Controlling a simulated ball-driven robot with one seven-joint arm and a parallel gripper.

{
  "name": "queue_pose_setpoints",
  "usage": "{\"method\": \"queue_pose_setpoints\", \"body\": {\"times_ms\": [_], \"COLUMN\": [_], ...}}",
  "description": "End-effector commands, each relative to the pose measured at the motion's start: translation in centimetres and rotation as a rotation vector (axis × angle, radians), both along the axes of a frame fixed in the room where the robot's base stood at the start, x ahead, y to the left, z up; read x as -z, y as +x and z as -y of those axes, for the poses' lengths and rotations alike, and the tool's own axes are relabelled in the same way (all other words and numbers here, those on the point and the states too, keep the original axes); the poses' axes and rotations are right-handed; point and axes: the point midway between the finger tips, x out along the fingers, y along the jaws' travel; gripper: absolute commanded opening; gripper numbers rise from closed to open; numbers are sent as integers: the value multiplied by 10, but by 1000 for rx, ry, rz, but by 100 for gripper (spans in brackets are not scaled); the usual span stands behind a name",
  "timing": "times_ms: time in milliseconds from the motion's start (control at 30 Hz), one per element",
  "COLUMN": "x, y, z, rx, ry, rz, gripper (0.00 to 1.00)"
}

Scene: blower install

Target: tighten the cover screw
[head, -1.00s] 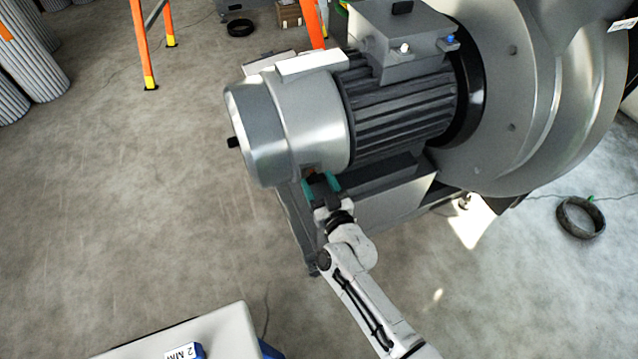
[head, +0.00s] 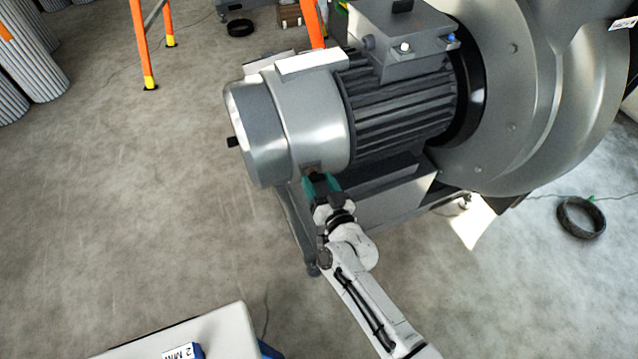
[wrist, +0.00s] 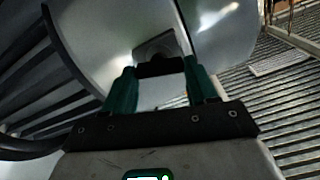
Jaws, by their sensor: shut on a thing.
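The blower's motor has a silver rounded end cover (head: 268,125), seen in the head view above my gripper. In the wrist view the cover's curved silver surface (wrist: 105,35) fills the upper middle. My gripper (head: 314,184) is at the cover's lower edge. In the wrist view its two green fingers (wrist: 160,82) are shut on a dark block-like piece, which I take for the cover screw (wrist: 158,66). A grey squarish tab (wrist: 158,45) on the cover lies right behind this piece. The screw's threads and tip are hidden.
The ribbed motor (head: 400,105) and large blower housing (head: 545,120) stand to the right. An orange ladder (head: 148,50) is behind. A pale table (head: 225,330) is at the lower left. A black ring (head: 580,217) lies at right.

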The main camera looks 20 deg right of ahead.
Motion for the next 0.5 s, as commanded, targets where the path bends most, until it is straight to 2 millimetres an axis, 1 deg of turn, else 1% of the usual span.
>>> {"method": "queue_pose_setpoints", "body": {"times_ms": [500], "x": [3], "y": [0], "z": [2], "rx": [0], "ry": [491], "rz": [-1], "gripper": [27]}}
